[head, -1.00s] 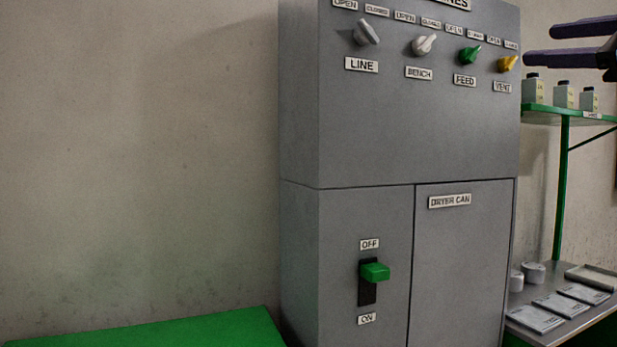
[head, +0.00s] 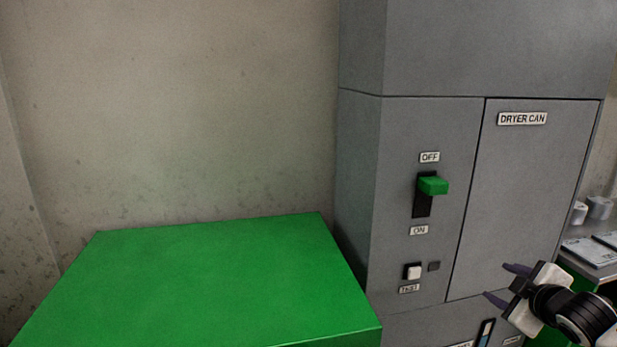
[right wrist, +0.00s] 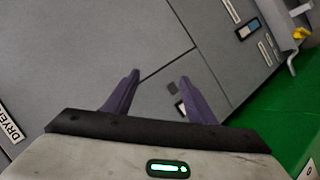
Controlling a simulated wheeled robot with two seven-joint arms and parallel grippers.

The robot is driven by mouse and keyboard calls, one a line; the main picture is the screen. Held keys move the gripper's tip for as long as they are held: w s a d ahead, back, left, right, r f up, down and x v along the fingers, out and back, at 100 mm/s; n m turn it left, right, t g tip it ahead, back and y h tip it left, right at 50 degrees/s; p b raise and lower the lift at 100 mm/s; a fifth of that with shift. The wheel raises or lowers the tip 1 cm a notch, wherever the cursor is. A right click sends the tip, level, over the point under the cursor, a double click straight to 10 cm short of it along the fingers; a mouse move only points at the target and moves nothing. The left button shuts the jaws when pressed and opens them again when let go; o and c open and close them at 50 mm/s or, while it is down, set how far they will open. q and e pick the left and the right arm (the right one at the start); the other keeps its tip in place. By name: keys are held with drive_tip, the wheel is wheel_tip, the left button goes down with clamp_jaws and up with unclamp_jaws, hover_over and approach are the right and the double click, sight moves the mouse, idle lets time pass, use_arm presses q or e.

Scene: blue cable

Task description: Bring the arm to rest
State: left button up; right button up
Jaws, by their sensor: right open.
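My right gripper (head: 497,283) is at the lower right of the head view, in front of the grey cabinet (head: 420,275). Its two purple fingers are apart with nothing between them. My left gripper is in neither view.
The DRYER CAN panel (head: 525,200) is closed. A green-topped surface (head: 220,280) is bare at left. A side bench (head: 598,250) holds cards and white pots.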

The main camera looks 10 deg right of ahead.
drive_tip(key=s+a+f+n+g+y, duration=0.15)
drive_tip(key=s+a+f, duration=0.25)
drive_tip(key=s+f, duration=0.55)
drive_tip(key=s+a+f+g+y, duration=0.15)
drive_tip(key=s+a+f, duration=0.25)
drive_tip(key=s+f, duration=0.55)
drive_tip(key=s+a+f+n+g+y, duration=0.1)
drive_tip(key=s+a+f+g, duration=0.1)
drive_tip(key=s+a+f, duration=0.55)
drive_tip(key=s+a+f+m, duration=0.1)
drive_tip(key=a+m, duration=0.3)
drive_tip(key=a, duration=0.4)
drive_tip(key=s+a+f+m+t+y, duration=0.1)
drive_tip(key=a+m, duration=0.3)
drive_tip(key=a, duration=0.5)
drive_tip(key=shift+s+a+f+m, duration=0.35)
drive_tip(key=shift+s+f, duration=0.1)
drive_tip(key=shift+s, duration=0.45)
drive_tip(key=shift+d, duration=0.1)
